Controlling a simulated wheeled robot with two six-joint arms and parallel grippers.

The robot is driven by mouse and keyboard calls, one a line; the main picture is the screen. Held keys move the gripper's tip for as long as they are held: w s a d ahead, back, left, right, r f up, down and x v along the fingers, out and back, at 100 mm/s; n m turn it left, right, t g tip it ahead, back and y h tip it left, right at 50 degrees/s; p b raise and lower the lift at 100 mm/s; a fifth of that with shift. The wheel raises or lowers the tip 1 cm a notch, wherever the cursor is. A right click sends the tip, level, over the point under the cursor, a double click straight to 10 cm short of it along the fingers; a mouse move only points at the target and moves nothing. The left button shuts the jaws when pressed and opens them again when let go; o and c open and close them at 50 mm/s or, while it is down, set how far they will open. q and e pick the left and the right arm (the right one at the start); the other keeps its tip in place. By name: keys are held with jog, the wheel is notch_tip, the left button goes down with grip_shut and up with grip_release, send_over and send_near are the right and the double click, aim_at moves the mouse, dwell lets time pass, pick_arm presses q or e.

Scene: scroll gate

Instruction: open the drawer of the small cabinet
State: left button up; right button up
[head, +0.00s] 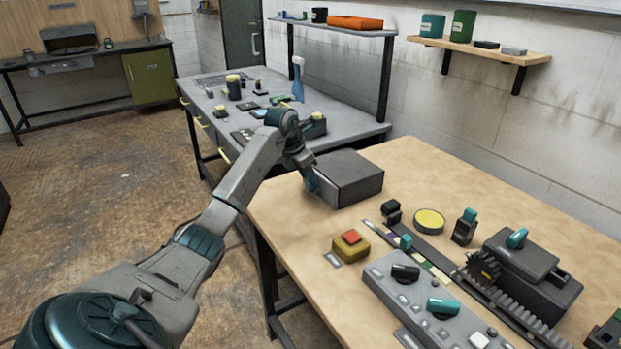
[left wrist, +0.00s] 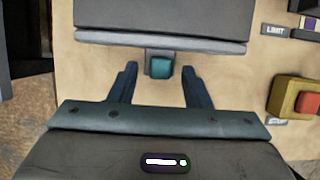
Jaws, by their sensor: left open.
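The small cabinet (head: 352,176) is a dark grey box on the far left part of the wooden table. It also shows at the top of the left wrist view (left wrist: 160,14), with a lighter grey front edge. A teal handle (left wrist: 160,67) sticks out from the middle of its front. The drawer looks shut, flush against the cabinet. My left gripper (head: 312,184) is at the front of the cabinet. In the left wrist view its two fingers (left wrist: 160,72) are apart, one on each side of the handle, with gaps between. My right gripper is not in view.
A yellow block with a red button (head: 351,243) stands in front and right of the cabinet. A grey control panel (head: 430,300), a dark geared mechanism (head: 525,270) and a yellow disc (head: 429,220) occupy the right side. A grey workbench (head: 290,120) stands behind.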

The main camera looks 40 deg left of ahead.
pick_arm(q)
jog(key=shift+x, duration=1.2)
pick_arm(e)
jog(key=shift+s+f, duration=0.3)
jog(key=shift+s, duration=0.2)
